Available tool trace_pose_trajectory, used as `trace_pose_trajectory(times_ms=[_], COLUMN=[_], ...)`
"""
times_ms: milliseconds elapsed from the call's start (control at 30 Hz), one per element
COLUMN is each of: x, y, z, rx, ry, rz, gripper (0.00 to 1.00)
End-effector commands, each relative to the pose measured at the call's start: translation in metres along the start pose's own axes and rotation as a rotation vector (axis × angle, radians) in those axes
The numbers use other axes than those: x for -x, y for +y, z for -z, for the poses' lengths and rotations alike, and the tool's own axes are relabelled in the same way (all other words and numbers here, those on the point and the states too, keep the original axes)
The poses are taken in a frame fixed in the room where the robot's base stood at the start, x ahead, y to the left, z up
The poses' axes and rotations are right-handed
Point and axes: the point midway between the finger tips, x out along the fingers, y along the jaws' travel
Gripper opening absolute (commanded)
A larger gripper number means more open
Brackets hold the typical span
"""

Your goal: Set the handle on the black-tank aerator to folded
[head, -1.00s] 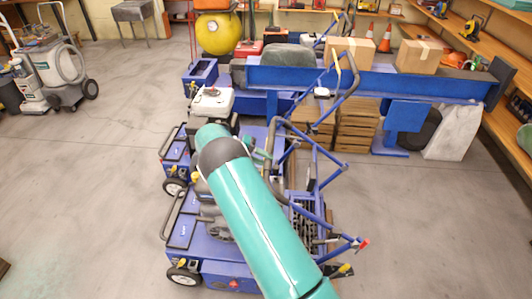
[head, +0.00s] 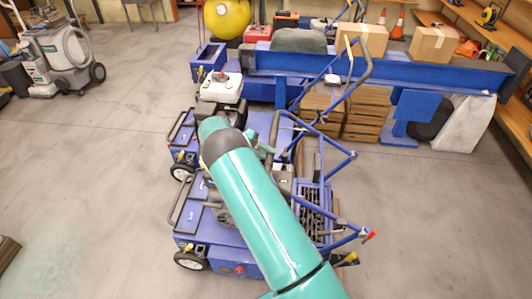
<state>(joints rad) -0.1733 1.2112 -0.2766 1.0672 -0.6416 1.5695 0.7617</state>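Several blue aerators stand in a row. The nearest aerator (head: 206,227) is partly covered by my teal arm, with a dark engine part (head: 224,216) showing beside it. A blue tubular handle (head: 338,93) with a black grip rises toward the back right. Another blue handle frame (head: 338,165) stretches over the right side of the near machines; which machine each belongs to is unclear.
A blue beam (head: 400,77) crosses behind, with cardboard boxes (head: 434,44) on it and wooden crates (head: 368,113) below. A white slab (head: 463,124) leans at the right. A wheeled grey machine (head: 70,55) stands at the far left. Floor on the left is open.

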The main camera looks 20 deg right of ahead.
Motion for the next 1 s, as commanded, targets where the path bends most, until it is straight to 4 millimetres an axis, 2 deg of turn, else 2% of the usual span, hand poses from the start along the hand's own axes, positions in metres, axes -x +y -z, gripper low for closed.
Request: trace_pose_trajectory(times_ms=[33, 100, 400, 533, 1000], x=[0.001, 0.001, 0.002, 0.011, 0.098], y=[0.002, 0.002, 0.0, 0.0, -0.001], z=[0.001, 0.001, 0.001, 0.002, 0.002], rx=[-0.003, -0.003, -0.001, -0.001, -0.002], ry=[0.001, 0.001, -0.001, 0.001, 0.002], rz=[-0.001, -0.001, -0.002, -0.001, -0.001], gripper=[0.39, 0.49, 0.49, 0.49, 0.49])
